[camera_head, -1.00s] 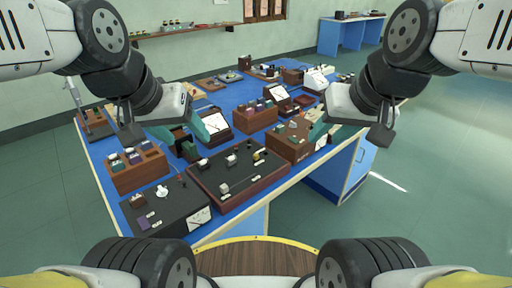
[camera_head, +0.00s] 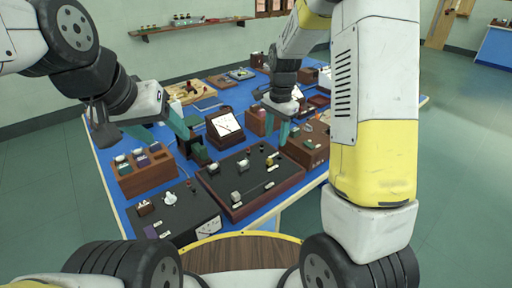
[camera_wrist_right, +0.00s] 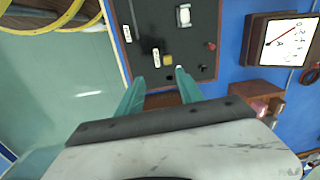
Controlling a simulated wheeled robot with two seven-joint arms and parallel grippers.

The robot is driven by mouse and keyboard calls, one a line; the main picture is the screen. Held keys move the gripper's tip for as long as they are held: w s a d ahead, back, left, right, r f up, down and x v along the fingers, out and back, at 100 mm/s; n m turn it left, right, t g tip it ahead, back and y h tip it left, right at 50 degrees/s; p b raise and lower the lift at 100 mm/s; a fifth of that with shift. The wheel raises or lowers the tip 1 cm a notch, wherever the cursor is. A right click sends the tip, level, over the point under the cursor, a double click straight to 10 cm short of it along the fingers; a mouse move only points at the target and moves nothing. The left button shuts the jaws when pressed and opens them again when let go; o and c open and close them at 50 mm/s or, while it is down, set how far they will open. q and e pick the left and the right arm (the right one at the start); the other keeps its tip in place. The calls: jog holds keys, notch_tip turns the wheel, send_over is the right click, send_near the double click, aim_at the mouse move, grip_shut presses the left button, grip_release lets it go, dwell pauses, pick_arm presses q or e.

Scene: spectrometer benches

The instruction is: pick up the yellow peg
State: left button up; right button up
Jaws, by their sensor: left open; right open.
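The yellow peg (camera_head: 269,160) stands near the far right part of the black-topped board (camera_head: 232,182) with a wooden rim. In the right wrist view the peg (camera_wrist_right: 168,60) is a small yellow block, close to a white label and a pale knob. My right gripper (camera_head: 275,133) is above the board's far edge, pointing down. In the right wrist view its teal fingers (camera_wrist_right: 159,78) are apart with nothing between them, and the peg lies just beyond their tips. My left gripper (camera_head: 180,132) is over the left part of the table, empty, with its fingers partly hidden.
A wooden block box (camera_head: 145,178) and a dark instrument box (camera_head: 175,222) stand at the left and front. A meter (camera_head: 225,127) stands behind the board. A brown box (camera_head: 306,148) is right of my right gripper. The floor to the left is clear.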

aim_at(269, 159)
jog(key=shift+m, duration=0.5)
jog(key=f, duration=0.1)
jog(key=w+a+f, duration=0.1)
jog(key=w+f, duration=0.1)
jog(key=f, duration=0.1)
jog(key=shift+w+a, duration=0.1)
jog(key=shift+a, duration=0.05)
notch_tip(269, 159, down, 8)
jog(key=shift+r, duration=0.2)
grip_shut()
